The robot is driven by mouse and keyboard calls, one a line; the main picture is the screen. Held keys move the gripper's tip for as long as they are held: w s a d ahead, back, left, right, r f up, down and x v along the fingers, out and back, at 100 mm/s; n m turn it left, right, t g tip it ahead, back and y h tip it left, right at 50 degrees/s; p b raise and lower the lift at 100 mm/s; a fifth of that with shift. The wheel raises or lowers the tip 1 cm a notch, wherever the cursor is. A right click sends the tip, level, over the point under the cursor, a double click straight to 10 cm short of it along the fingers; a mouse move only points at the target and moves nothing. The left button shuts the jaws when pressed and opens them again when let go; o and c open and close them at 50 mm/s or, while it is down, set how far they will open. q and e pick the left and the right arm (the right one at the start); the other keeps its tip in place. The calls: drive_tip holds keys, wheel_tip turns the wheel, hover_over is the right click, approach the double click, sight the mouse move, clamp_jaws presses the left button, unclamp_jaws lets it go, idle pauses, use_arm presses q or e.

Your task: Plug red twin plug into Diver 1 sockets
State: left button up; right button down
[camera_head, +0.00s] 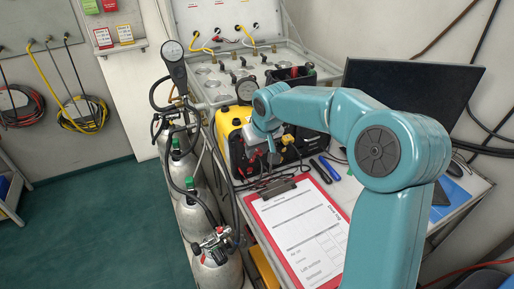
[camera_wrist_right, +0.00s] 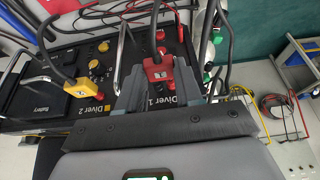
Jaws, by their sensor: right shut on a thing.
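The red twin plug (camera_wrist_right: 158,72), with a dark cable rising from it, sits between the fingers of my right gripper (camera_wrist_right: 160,88) in the wrist view, and the gripper is shut on it. The plug is over the panel face beside the "Diver 1" label (camera_wrist_right: 162,103). The Diver 1 sockets are hidden, and I cannot tell whether the plug is seated. In the head view my right gripper (camera_head: 273,158) reaches down at the front of the yellow-and-black air panel unit (camera_head: 235,120). My left gripper is in neither view.
A yellow twin plug (camera_wrist_right: 83,88) is at the "Diver 2" part of the panel. A red clipboard (camera_head: 297,225) lies in front of the unit, with blue-handled tools (camera_head: 325,170) nearby. Gas cylinders (camera_head: 195,215) stand left of the bench. A dark monitor (camera_head: 410,95) stands behind my arm.

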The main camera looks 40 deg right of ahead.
drive_tip(key=shift+w+d, duration=0.15)
drive_tip(key=shift+w, duration=0.45)
idle(1.1)
drive_tip(key=c, duration=0.7)
unclamp_jaws()
drive_tip(key=shift+o, duration=0.2)
drive_tip(key=v, duration=1.6)
drive_tip(key=w+a+f+n+g+y, duration=0.1)
drive_tip(key=w+a+f, duration=0.1)
drive_tip(key=a+f, duration=0.5)
drive_tip(key=w+a+f+n+y, duration=0.1)
drive_tip(key=a+f, duration=0.1)
drive_tip(key=f, duration=0.8)
drive_tip(key=w+a+f+g+y, duration=0.1)
drive_tip(key=w+a+f, duration=0.1)
drive_tip(key=a+f, duration=0.5)
drive_tip(key=s+a+f+y, duration=0.1)
drive_tip(key=s+a+f, duration=0.25)
drive_tip(key=f, duration=0.35)
drive_tip(key=s+a+f+y, duration=0.15)
drive_tip(key=s+f, duration=0.25)
drive_tip(key=f, duration=0.4)
drive_tip(key=s+a+f+g, duration=0.1)
drive_tip(key=s+a+f, duration=0.2)
drive_tip(key=s, duration=0.4)
drive_tip(key=s+a+f+g, duration=0.1)
drive_tip(key=s+a+f, duration=0.3)
drive_tip(key=s, duration=0.3)
drive_tip(key=shift+s+f, duration=0.15)
drive_tip(key=shift+f, duration=0.3)
